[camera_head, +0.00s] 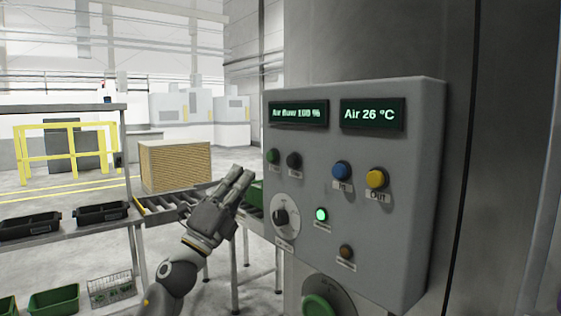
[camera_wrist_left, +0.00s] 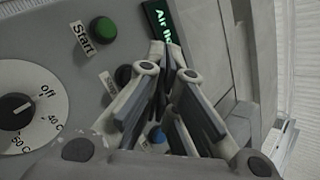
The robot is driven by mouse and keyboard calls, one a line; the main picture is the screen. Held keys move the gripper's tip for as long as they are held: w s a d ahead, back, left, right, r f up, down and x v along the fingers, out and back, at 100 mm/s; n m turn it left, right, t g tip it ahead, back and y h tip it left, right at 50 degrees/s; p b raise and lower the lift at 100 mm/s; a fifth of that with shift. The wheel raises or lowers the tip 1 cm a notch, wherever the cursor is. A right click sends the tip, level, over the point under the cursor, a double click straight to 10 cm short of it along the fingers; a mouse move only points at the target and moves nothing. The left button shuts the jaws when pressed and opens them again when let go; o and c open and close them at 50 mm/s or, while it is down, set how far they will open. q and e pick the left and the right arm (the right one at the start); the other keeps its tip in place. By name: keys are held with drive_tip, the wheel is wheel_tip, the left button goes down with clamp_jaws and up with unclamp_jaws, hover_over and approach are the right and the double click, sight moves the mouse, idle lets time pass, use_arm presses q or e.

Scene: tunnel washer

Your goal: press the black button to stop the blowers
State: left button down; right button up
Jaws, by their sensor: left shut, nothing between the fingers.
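The grey control panel (camera_head: 400,220) stands at the right in the head view. The black button (camera_head: 294,160) is in its upper row, just right of the green button (camera_head: 272,156). In the left wrist view the black button (camera_wrist_left: 123,75) is partly covered by a finger, below the green button (camera_wrist_left: 103,30) marked Start. My left gripper (camera_head: 242,176) is shut and empty, left of the panel and lower than the black button, apart from it in the head view. Its fingers (camera_wrist_left: 162,62) also show in the wrist view. The display (camera_head: 298,113) reads air flow 100 %. My right gripper is not in view.
The panel also has a blue button (camera_head: 341,170), a yellow button (camera_head: 376,178), a dial (camera_head: 282,217), a lit green lamp (camera_head: 321,214) and a brown lamp (camera_head: 346,251). A roller conveyor (camera_head: 165,205) with a tan box (camera_head: 175,165) lies behind my left arm.

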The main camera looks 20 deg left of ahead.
sight(291, 161)
use_arm(q)
drive_tip(key=shift+s+r+m+h, duration=0.55)
drive_tip(key=shift+s+r, duration=0.35)
drive_tip(key=shift+r, duration=0.3)
drive_tip(key=shift+a+y, duration=0.1)
drive_tip(key=shift+y, duration=0.15)
drive_tip(key=shift+w, duration=0.1)
drive_tip(key=w+d+b, duration=0.3)
drive_tip(key=w+d, duration=0.2)
drive_tip(key=w, duration=0.2)
drive_tip(key=shift+d+b, duration=0.25)
drive_tip(key=shift+b, duration=0.15)
